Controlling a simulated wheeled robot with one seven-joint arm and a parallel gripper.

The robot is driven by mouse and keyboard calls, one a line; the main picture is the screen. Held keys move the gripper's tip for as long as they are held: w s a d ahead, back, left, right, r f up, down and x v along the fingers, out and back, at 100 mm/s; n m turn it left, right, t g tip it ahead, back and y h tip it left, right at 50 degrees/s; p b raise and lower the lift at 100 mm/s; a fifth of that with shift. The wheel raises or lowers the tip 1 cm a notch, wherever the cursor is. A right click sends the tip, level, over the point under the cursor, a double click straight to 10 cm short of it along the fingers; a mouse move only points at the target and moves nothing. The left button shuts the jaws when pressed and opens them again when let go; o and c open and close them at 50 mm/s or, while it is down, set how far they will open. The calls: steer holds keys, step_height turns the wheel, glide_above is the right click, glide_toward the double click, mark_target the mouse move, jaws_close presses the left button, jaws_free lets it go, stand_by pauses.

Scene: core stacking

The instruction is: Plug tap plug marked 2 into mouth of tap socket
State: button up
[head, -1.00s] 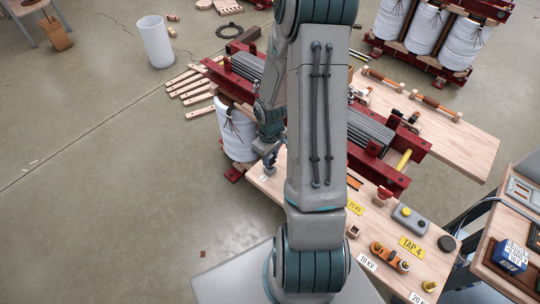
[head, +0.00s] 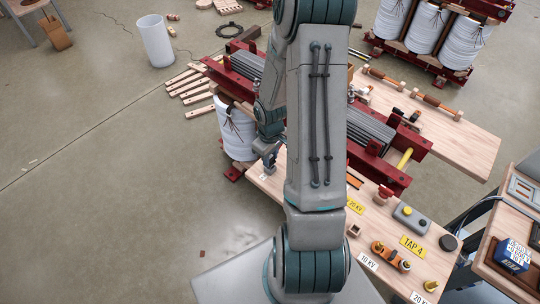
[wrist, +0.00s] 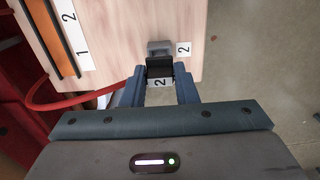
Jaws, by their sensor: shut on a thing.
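My gripper (wrist: 158,90) is shut on a black tap plug (wrist: 159,68) with a white label marked 2, seen between the two blue fingers in the wrist view. A small grey block (wrist: 159,46), which may be the tap socket, is directly ahead of the plug on the wooden top. A white label marked 2 lies right of that block. The plug and block look touching or nearly so; I cannot tell whether the plug is inside a mouth. In the head view my gripper (head: 267,157) is low over the table's left end, and the plug cannot be made out.
An orange strip (wrist: 48,36) with labels 1 and 2 lies left in the wrist view, near a red cable (wrist: 72,99). The red-framed transformer (head: 243,65) stands just behind my gripper.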

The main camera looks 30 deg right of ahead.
steer(key=shift+f+b, duration=0.9)
steer(key=shift+f, duration=0.2)
steer(key=o, duration=1.1)
steer(key=shift+c, duration=0.2)
steer(key=shift+r, duration=0.1)
step_height(320, 180, up, 14)
steer(key=p, duration=0.1)
steer(key=shift+f+p, duration=0.2)
steer(key=shift+p, duration=0.1)
steer(key=s+a+r+m+t, duration=0.2)
steer(key=s+a+r+m, duration=0.2)
steer(key=s+a+r, duration=0.8)
step_height(320, 180, up, 3)
steer(key=shift+r+t, duration=0.2)
steer(key=shift+t, duration=0.2)
